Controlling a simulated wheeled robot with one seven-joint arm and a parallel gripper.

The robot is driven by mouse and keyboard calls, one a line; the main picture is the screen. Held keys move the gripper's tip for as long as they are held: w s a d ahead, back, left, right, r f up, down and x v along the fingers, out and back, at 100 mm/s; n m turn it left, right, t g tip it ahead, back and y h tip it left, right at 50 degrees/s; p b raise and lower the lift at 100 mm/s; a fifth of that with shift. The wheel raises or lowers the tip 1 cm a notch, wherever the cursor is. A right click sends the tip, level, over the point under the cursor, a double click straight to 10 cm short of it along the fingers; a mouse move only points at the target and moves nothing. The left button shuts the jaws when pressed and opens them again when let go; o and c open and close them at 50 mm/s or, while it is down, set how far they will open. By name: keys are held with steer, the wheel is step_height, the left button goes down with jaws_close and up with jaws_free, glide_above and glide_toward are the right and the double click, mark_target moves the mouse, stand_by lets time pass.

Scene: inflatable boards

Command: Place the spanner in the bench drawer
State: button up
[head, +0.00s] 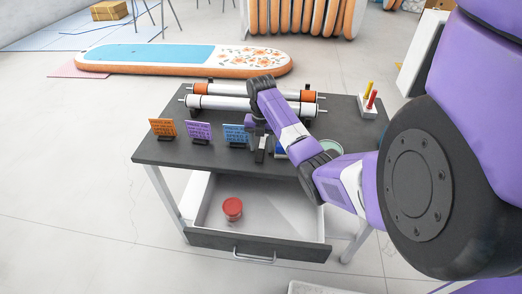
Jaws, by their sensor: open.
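The bench drawer (262,225) is pulled open below the dark bench top (180,152). A red round jar or pot (233,208) stands inside it toward the left, and the rest of its floor looks bare. My gripper (260,156) is open, pointing down at the front middle of the bench top, just right of the blue card. I cannot make out the spanner; my arm and gripper hide part of the bench top. I cannot tell whether anything lies between the fingers.
Orange (162,127), purple (198,131) and blue (235,133) cards stand left of my gripper. White rollers (220,103) lie behind. A pale green dish (329,147) is partly hidden by my arm. A white holder with red and yellow handles (369,104) stands back right.

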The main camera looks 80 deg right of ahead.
jaws_close()
steer(key=shift+r, duration=0.1)
step_height(320, 180, up, 9)
step_height(320, 180, up, 11)
steer(key=p, duration=0.8)
glide_above(261, 149)
steer(key=shift+w+d, duration=0.1)
steer(key=shift+d, duration=0.2)
